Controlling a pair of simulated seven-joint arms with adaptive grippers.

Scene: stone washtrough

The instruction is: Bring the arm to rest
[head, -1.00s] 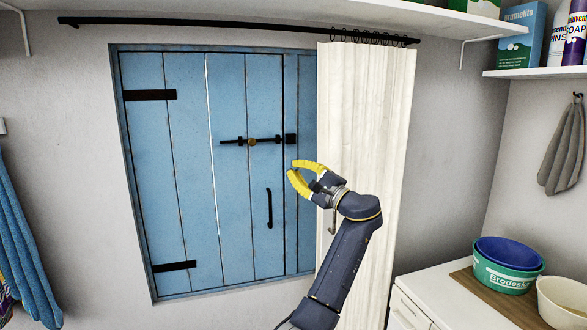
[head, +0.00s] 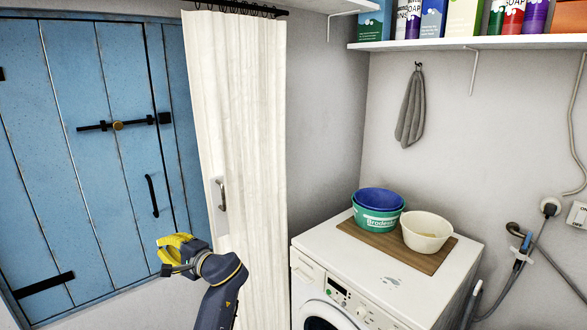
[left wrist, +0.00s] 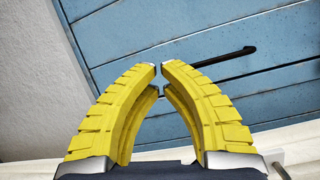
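My left gripper (head: 164,250) has yellow fingers and is low in the head view, in front of the blue plank shutter and just left of the white curtain. In the left wrist view its curved fingers (left wrist: 160,67) come together with their tips almost meeting. Nothing is between them. The shutter's planks (left wrist: 190,40) and black handle are beyond the tips, apart from them. My right gripper is in neither view.
The blue shutter (head: 80,180) has a black bolt and handle. The white curtain (head: 245,150) hangs from a rod. A washing machine (head: 400,300) stands at right, with a board (head: 425,262), green and blue tubs (head: 378,220) and a cream bowl (head: 427,240). A shelf (head: 470,42) holds several packages.

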